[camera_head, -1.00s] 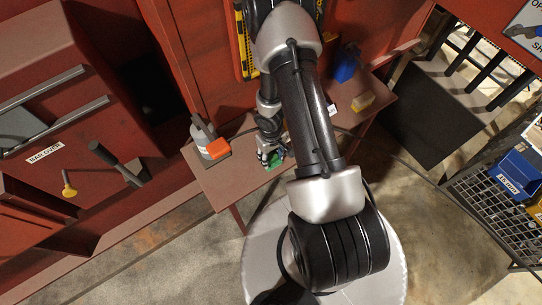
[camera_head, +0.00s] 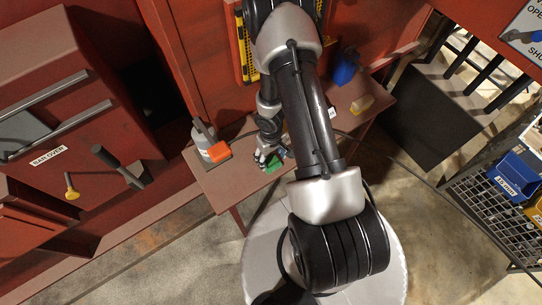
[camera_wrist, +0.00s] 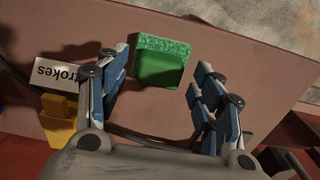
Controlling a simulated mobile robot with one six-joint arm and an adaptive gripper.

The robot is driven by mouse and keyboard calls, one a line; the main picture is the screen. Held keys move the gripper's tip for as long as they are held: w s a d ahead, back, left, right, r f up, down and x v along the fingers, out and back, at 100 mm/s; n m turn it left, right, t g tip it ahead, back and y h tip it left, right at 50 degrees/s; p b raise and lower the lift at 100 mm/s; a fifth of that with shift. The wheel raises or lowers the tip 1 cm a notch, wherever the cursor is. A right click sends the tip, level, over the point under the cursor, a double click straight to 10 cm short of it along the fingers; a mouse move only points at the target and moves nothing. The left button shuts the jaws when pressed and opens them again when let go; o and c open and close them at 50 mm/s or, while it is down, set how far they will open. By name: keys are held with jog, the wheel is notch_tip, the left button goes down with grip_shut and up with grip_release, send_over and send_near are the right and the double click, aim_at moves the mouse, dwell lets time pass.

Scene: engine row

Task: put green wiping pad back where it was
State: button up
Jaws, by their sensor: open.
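The green wiping pad (camera_wrist: 161,62) lies on the reddish-brown shelf (camera_wrist: 225,50) in the wrist view, between and just beyond my fingertips. My gripper (camera_wrist: 158,82) is open, one finger on each side of the pad with gaps, and I see no contact. In the head view, my gripper (camera_head: 268,157) is over the shelf's front part, with the pad (camera_head: 273,163) partly hidden beside it. A white label reading "strokes" (camera_wrist: 62,75) lies on the shelf left of my gripper.
A grey container with an orange part (camera_head: 214,150) stands at the shelf's left end. A yellow block (camera_head: 362,104) and a blue item (camera_head: 345,68) are to the right. A dark cable (camera_wrist: 150,142) runs across the shelf. A yellow object (camera_wrist: 60,110) is near my left finger.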

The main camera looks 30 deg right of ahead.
notch_tip(320, 180, up, 11)
jog(key=p, duration=1)
notch_tip(320, 180, up, 27)
jog(key=t+h, duration=0.2)
send_over(271, 159)
jog(key=w, duration=0.3)
jog(key=s+a+r+t+y, duration=0.1)
jog(key=s+a+r, duration=0.4)
jog(key=s+r, duration=0.3)
jog(key=s+a+r+t+y, duration=0.1)
jog(key=s+a+r, duration=0.4)
jog(key=s+r, duration=0.3)
jog(key=shift+s+a+r+t, duration=0.25)
jog(key=shift+a+r+t, duration=0.05)
jog(key=shift+r, duration=0.2)
notch_tip(271, 159, down, 19)
jog(key=b, duration=1.9)
jog(key=shift+f+b, duration=0.2)
jog(key=shift+b, duration=0.2)
